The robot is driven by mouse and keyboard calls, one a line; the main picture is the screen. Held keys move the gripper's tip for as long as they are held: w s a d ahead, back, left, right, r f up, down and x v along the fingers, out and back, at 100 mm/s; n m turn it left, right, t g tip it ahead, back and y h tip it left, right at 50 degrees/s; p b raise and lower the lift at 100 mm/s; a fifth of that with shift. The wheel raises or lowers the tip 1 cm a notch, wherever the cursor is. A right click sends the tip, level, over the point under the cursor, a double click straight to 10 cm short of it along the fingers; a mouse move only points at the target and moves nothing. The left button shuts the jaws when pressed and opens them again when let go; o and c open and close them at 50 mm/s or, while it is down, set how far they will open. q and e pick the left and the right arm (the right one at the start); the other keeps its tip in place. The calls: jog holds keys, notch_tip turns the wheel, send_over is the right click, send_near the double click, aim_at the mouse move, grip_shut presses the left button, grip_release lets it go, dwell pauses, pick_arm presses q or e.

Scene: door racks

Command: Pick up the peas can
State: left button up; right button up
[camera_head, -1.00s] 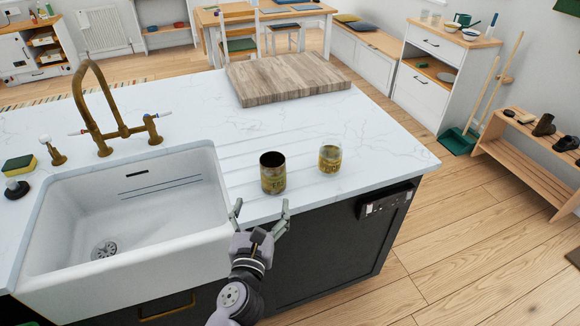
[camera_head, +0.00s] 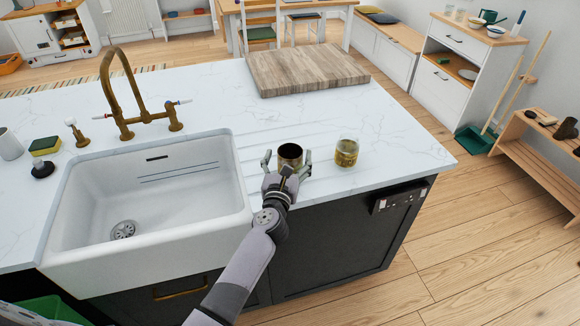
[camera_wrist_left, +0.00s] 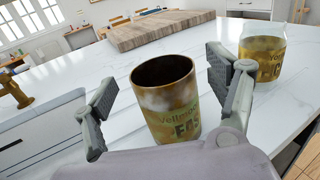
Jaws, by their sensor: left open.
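The peas can (camera_head: 290,154) stands upright on the white counter, right of the sink. It is open-topped, rusty brown and green, and part of its label reads "EAS" in the left wrist view (camera_wrist_left: 168,108). My left gripper (camera_head: 286,160) is open at the can. In the left wrist view its fingers (camera_wrist_left: 160,88) stand on either side of the can, with a gap visible on each side. The gripper hides the can's lower part in the head view. My right gripper is not in view.
A glass jar (camera_head: 347,152) with a yellowish label stands close to the right of the can, near my right-hand finger. The white sink (camera_head: 150,205) lies left. A wooden board (camera_head: 305,70) lies farther back. The counter's front edge is just below the can.

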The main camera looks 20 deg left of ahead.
aim_at(292, 145)
pick_arm(q)
jog(key=shift+w+a+f, duration=0.1)
jog(key=shift+w, duration=0.7)
jog(key=shift+w+a+f, duration=0.1)
jog(key=shift+w, duration=0.65)
jog(key=shift+s+r, duration=0.1)
jog(key=shift+c, duration=0.3)
jog(key=shift+c, duration=0.7)
jog(key=c, duration=1.1)
